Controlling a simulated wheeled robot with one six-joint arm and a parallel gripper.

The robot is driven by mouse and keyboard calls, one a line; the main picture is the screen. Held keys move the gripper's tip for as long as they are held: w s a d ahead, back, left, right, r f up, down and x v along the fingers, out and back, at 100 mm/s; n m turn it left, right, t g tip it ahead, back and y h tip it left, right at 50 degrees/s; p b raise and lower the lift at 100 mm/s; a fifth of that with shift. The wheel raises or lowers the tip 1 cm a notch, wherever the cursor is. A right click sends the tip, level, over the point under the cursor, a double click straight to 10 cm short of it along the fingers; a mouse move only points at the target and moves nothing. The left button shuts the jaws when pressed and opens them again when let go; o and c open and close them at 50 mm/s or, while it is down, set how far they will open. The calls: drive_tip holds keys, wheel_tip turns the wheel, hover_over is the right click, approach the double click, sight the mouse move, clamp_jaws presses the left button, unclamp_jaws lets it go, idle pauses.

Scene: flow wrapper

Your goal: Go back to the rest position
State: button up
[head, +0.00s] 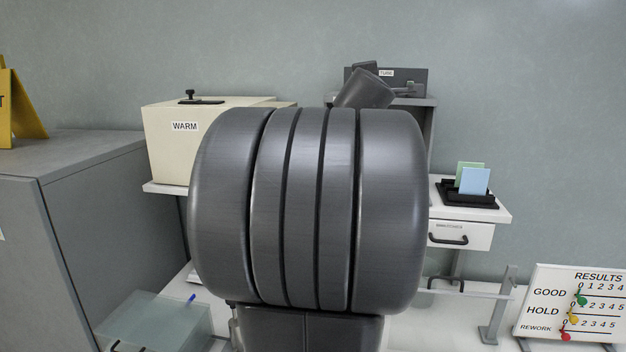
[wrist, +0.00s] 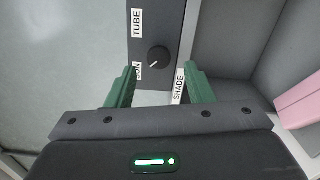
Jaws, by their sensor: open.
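My gripper (wrist: 159,68) shows in the wrist view with its two green fingers apart and nothing between them. Its fingers point toward a dark panel (wrist: 171,20) labelled TUBE, with a black knob (wrist: 159,57) that has a white pointer line. The knob appears just beyond the fingertips. I cannot tell whether the fingers touch the panel. In the head view, my large grey arm link fills the middle and hides the gripper. The TUBE box (head: 416,80) stands on a shelf at the back, partly hidden by my arm.
A cream WARM box (head: 160,140) stands on the left shelf beside a grey cabinet (head: 90,200). A black tray (head: 470,200) holds cards on the right. A RESULTS board (head: 545,300) is at lower right. A pink object (wrist: 299,100) lies right in the wrist view.

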drive_tip(key=shift+w+d+r+m, duration=0.15)
drive_tip(key=shift+w+m, duration=0.4)
drive_tip(key=shift+m, duration=2.25)
drive_tip(key=shift+w+d+m, duration=0.15)
drive_tip(key=shift+w+m, duration=0.35)
drive_tip(key=shift+m, duration=2.3)
drive_tip(key=shift+w+d+r+m, duration=0.15)
drive_tip(key=shift+w+m, duration=0.4)
drive_tip(key=shift+m, duration=2.25)
drive_tip(key=shift+b, duration=0.3)
